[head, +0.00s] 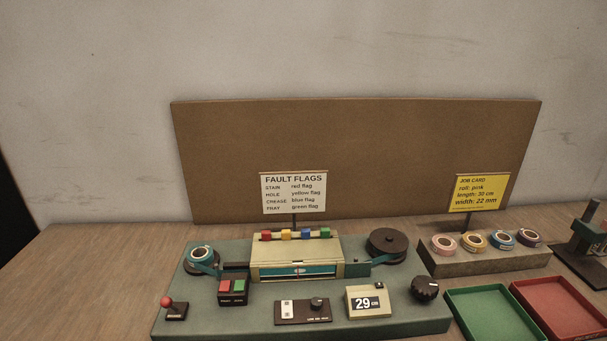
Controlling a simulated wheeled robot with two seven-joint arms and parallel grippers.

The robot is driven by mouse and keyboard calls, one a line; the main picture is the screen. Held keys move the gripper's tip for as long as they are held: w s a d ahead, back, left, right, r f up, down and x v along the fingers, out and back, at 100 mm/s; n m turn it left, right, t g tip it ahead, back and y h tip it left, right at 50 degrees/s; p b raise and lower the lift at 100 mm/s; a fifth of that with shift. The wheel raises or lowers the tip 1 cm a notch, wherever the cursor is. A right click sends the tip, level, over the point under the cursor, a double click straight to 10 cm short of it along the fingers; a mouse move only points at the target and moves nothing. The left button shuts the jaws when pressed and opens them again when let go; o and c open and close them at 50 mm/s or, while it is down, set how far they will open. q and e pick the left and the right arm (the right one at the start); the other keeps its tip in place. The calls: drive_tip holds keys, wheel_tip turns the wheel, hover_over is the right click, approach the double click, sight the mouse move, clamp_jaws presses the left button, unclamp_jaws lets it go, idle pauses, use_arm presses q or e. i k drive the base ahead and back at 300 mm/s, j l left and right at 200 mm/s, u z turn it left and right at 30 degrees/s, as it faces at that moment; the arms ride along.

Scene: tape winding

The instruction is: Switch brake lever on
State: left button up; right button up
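A small lever with a red ball knob (166,302) stands on a dark base (176,313) at the front left corner of the grey-green machine plate (205,324). The knob sits up and to the left of the base's middle, so the lever looks tilted left. The writing on its base is too small to read. Neither of my grippers shows in the head view.
Right of the lever are a red and green button box (233,291), a switch panel (303,311), a counter reading 29 cm (368,302) and a black knob (425,289). A teal tape roll (201,255) sits behind the lever. The table at left (90,285) is clear.

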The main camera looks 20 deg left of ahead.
sight(166, 302)
drive_tip(key=u, duration=1.5)
